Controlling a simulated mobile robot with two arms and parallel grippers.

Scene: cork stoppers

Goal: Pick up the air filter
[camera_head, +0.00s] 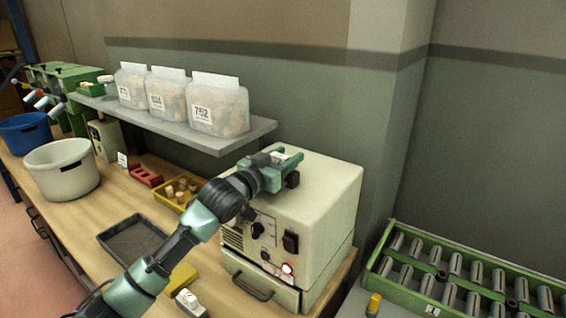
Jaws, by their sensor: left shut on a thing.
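My left arm reaches up from the bottom left. Its green and black gripper (288,168) is over the top left part of a cream machine (325,195) with dark knobs and a lit red button. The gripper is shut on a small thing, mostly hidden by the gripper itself. I cannot tell whether it touches the machine's top, or whether it is the air filter. No other thing in view can be clearly made out as the air filter. My right gripper is not in view.
A grey shelf (215,140) with labelled bags overhangs the wooden bench (108,210). A yellow bin (168,200) with corks, a dark tray (112,238), a white bucket (62,186) and a blue bucket (25,133) stand left. A green roller conveyor (455,275) lies right.

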